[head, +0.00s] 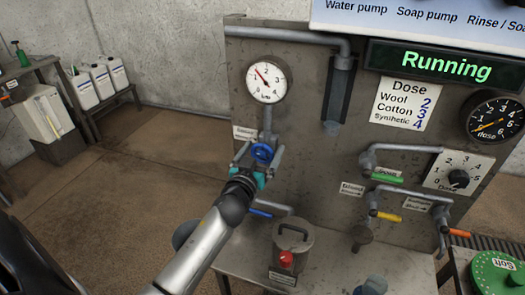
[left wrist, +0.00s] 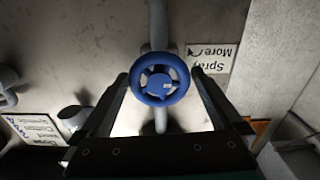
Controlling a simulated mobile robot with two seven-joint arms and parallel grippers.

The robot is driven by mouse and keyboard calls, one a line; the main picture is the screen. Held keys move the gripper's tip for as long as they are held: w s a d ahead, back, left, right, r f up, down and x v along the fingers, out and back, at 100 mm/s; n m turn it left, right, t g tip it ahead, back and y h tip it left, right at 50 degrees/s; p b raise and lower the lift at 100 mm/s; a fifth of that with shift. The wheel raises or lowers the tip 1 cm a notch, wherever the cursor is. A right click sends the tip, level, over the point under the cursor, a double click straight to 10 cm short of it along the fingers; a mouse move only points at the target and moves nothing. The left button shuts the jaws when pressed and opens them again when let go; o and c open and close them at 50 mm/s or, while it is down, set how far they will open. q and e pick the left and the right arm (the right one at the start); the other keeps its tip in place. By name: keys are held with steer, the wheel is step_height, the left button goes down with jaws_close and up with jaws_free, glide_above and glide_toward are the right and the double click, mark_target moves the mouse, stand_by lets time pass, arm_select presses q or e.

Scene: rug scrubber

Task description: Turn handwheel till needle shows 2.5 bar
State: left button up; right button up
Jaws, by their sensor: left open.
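The blue handwheel (head: 264,153) sits on a grey pipe on the metal panel, below a round white gauge (head: 266,79) marked in bar. The gauge's needle points to the upper left, at the low end of the scale; its exact reading is too small to tell. My left gripper (head: 261,156) is at the handwheel, with its fingers open on either side. In the left wrist view the handwheel (left wrist: 160,80) faces me between the two fingers, with a visible gap on each side. My right gripper is out of view.
A "Spray More" label with an arrow (left wrist: 212,57) is beside the handwheel. A lidded grey pot (head: 292,245) stands on the table below. Pipes with a green lever (head: 388,178) and a yellow lever (head: 389,216) are to the right. A "Running" display (head: 446,66) hangs above.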

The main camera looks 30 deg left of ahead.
arm_select(q)
steer(key=shift+c, duration=0.2)
steer(key=c, duration=1.1)
